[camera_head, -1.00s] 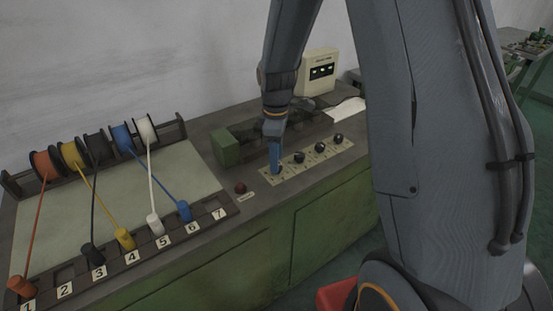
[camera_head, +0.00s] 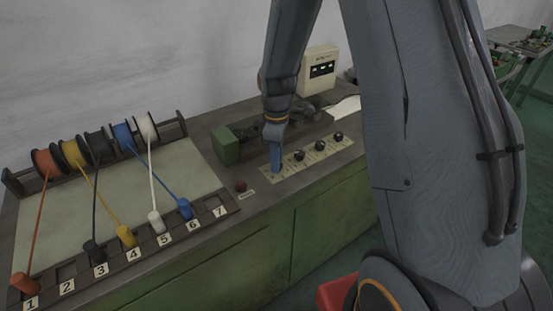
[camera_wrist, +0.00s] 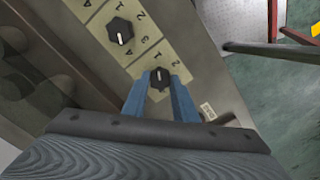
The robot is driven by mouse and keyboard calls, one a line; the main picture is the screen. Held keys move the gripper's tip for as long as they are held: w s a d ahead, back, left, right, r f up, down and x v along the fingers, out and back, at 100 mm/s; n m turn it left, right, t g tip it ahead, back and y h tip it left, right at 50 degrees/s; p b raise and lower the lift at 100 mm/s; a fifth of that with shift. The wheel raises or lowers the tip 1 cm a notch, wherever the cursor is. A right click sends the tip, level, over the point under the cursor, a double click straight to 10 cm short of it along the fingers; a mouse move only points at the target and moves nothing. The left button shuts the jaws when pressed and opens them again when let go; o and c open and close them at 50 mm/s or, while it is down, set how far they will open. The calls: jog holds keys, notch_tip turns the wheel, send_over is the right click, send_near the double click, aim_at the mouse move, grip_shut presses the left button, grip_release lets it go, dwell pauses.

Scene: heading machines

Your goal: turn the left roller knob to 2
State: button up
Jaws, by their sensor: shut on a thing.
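The left roller knob (camera_wrist: 159,78) is a small black dial with a white pointer line, on a pale numbered plate (camera_wrist: 143,66). In the wrist view it sits between the two blue fingers of my gripper (camera_wrist: 160,88), which is shut on it. The pointer line runs nearly up and down in that view, with marks 1 and 2 just above and to the right. In the head view my gripper (camera_head: 276,168) reaches down onto the left end of the plate (camera_head: 310,161) and hides this knob.
Several more black knobs follow along the plate, the nearest one (camera_head: 299,156) close to my gripper. A red button (camera_head: 240,185) lies to the left. A cream display box (camera_head: 320,71) stands behind. A spool rack with numbered slots (camera_head: 150,262) fills the left.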

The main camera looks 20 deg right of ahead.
jog(key=shift+m, duration=0.3)
jog(key=m, duration=0.4)
jog(key=shift+m+p, duration=0.4)
jog(key=m, duration=0.6)
jog(key=shift+p, duration=0.3)
jog(key=shift+w, duration=0.1)
jog(key=o, duration=1)
jog(key=shift+o, duration=0.2)
jog(key=shift+r, duration=0.15)
jog(key=shift+r+b, duration=1)
jog(key=shift+r, duration=2.8)
